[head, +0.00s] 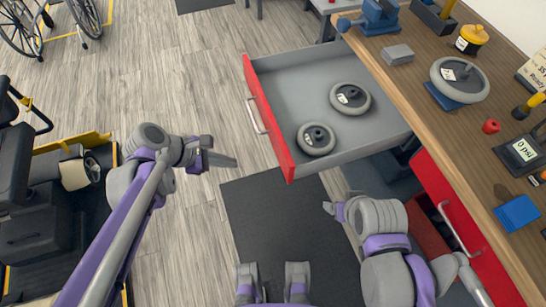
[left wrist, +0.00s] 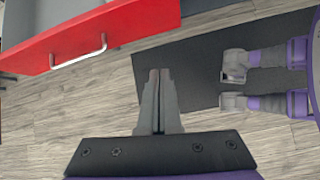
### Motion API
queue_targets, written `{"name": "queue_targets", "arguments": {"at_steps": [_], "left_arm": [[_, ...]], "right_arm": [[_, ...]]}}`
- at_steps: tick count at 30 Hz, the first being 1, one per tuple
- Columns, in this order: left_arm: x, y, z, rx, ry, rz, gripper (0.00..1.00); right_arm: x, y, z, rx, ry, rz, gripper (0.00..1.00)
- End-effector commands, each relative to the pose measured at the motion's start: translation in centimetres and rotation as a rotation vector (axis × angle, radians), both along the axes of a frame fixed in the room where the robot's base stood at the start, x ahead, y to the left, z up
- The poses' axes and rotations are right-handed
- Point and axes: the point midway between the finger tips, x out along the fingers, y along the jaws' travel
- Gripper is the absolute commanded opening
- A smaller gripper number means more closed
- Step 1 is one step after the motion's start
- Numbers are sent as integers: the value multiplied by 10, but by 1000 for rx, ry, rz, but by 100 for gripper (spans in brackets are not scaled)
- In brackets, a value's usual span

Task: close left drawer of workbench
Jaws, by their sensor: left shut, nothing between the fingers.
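The left drawer (head: 300,75) of the workbench (head: 420,85) is pulled well out. Its red front (head: 268,118) with a metal handle (head: 257,117) faces left, and two grey wheels (head: 350,98) (head: 316,138) lie inside. My left gripper (head: 235,161) is shut and empty, in front of the drawer front near its lower end and apart from it. In the left wrist view the shut fingers (left wrist: 160,78) point towards the red front (left wrist: 120,28), with the handle (left wrist: 78,54) to their left. My right gripper (head: 328,208) is below the drawer, partly hidden by its own arm.
A second red drawer front (head: 462,228) is at the lower right, beside my right arm. A dark mat (head: 285,225) covers the floor below the open drawer. A cart (head: 60,215) stands at the left. Bare floor (head: 190,85) lies left of the drawer.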

Motion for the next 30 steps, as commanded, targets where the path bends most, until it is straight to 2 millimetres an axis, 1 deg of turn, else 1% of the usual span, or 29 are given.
{"name": "queue_targets", "arguments": {"at_steps": [1, 3, 7, 10, 23, 24, 27, 30], "left_arm": [[7, 0, -5, -50, 45, 51, 0], [12, -2, -5, -98, 90, 98, 0], [16, -7, -8, -132, 123, 129, 0], [19, -15, -15, -131, 122, 127, 0], [37, -74, -78, -130, 120, 124, 0], [40, -82, -75, -130, 120, 124, 0], [44, -95, -74, -129, 119, 124, 0], [47, -103, -74, -128, 120, 125, 0]], "right_arm": [[-1, 0, -6, 0, 2, 0, 78], [-1, 0, -8, 0, 2, 0, 78], [-1, 0, -9, 0, 3, 0, 78], [-1, 0, -10, 0, 3, 0, 78], [-2, 0, -24, 0, 8, 0, 78], [-2, 0, -23, 0, 7, 0, 78], [-2, 0, -22, 0, 7, 0, 78], [-2, 0, -21, 0, 7, 0, 78]]}}
